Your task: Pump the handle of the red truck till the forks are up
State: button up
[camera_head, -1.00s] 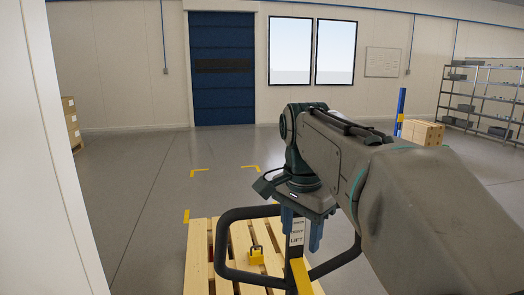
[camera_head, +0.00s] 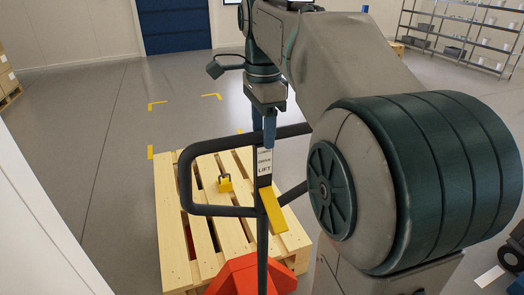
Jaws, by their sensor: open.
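The red truck (camera_head: 240,279) is at the bottom of the view, in front of a wooden pallet (camera_head: 170,215). Its dark shaft rises to a black loop handle (camera_head: 186,190), which stands roughly upright. A label ending in "LIFT" and a yellow lever (camera_head: 274,212) are on the handle's middle. My gripper (camera_head: 265,128) points down at the top of the loop, by the label, with its blue fingers open. One finger largely covers the other, and I cannot tell whether they touch the handle. The forks are mostly hidden by the pallet, so their height cannot be told.
A small yellow object (camera_head: 225,184) sits on the pallet. Yellow corner marks (camera_head: 157,104) lie on the open grey floor beyond. Shelves (camera_head: 460,35) stand at the back right, boxes (camera_head: 6,78) at the far left. A white wall edge (camera_head: 35,220) is close on the left.

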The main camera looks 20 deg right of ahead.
aim_at(262, 152)
notch_tip(262, 152, down, 6)
jog(key=shift+f, duration=0.1)
dwell(0.4)
grip_shut()
dwell(1.1)
dwell(0.4)
dwell(1.3)
